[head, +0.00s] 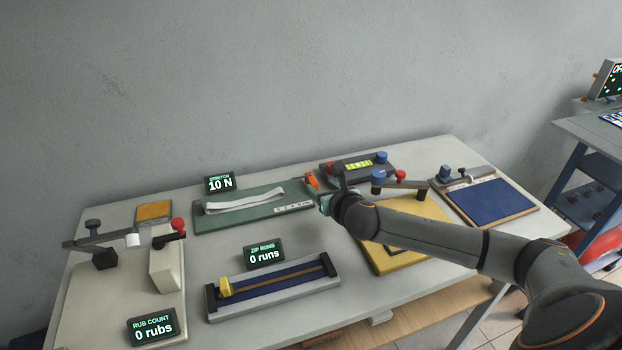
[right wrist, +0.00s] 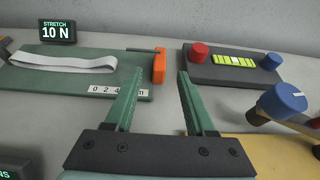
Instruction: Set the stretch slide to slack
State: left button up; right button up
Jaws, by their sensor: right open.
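The stretch rig is a green board (head: 240,217) at the back of the table with a pale elastic band (head: 245,201) lying along it. An orange slide block (head: 312,183) is at the board's right end; it shows upright in the right wrist view (right wrist: 159,67). The stretch display (head: 219,184) reads 10 N. My right gripper (head: 326,193) is open and empty, close to the orange block. In the right wrist view its green fingers (right wrist: 157,88) point toward the block, which appears in the gap between them, beyond the tips. My left gripper is not in view.
A dark box with red and blue knobs (right wrist: 231,66) stands right of the slide. A yellow-based rig (head: 415,258) lies under my right arm. The zip rig (head: 278,290) is in front, the rub rig (head: 165,255) at left. Bare table lies between the rigs.

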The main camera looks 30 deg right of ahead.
aim_at(313, 180)
jog(key=x, duration=0.8)
jog(key=shift+w+f+b, duration=0.1)
jog(key=shift+w+b, duration=0.2)
jog(key=shift+b, duration=0.05)
grip_shut()
dwell(1.1)
